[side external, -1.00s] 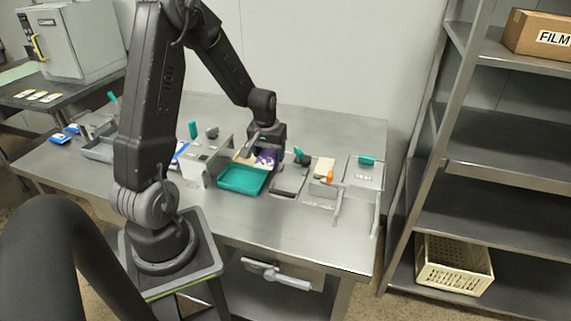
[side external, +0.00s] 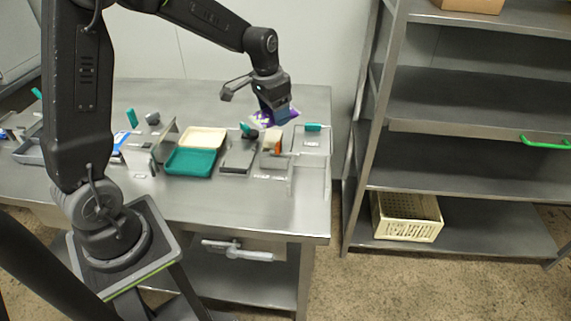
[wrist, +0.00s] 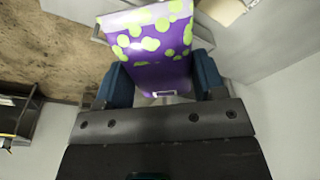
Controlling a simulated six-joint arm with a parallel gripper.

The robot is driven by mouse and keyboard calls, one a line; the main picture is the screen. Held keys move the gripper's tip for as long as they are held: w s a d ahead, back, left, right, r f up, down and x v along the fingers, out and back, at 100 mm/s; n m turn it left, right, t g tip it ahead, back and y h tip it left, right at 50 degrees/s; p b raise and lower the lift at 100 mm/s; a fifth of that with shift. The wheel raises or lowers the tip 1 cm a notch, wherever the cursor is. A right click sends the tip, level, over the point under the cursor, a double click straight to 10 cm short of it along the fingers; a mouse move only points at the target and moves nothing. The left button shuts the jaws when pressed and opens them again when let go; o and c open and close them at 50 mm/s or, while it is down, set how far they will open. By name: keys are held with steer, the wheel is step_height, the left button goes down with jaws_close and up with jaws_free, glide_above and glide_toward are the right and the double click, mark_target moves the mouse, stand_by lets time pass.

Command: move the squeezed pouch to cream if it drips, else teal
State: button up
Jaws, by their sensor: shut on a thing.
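My gripper (side external: 274,108) is shut on a purple pouch (side external: 287,116) with yellow-green spots, held above the right part of the table. The pouch (wrist: 155,45) fills the space between my blue finger pads in the wrist view. No drip shows on its visible face; its underside is hidden. A cream tray (side external: 205,130) lies on the table to the left of my gripper, with a teal tray (side external: 190,163) just in front of it. Both trays look empty.
A grey plate (side external: 240,158), an orange-and-cream item (side external: 272,141) and a clear-walled station (side external: 312,165) stand below and in front of my gripper. A metal shelf rack (side external: 460,175) with a cream basket (side external: 407,217) stands to the right. The table's front edge is clear.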

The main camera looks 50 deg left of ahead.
steer(key=w+d+r+m, duration=0.2)
steer(key=d, duration=0.4)
steer(key=w+a+f+n, duration=0.25)
steer(key=a+n, duration=0.35)
steer(key=a, duration=0.9)
steer(key=n+g+y, duration=0.2)
steer(key=n, duration=1.3)
glide_above(182, 124)
step_height(182, 124, down, 13)
steer(key=shift+d+f, duration=0.1)
steer(key=shift+f, duration=2.25)
steer(key=shift+f, duration=0.1)
steer(key=o, duration=1)
steer(key=shift+c, duration=0.2)
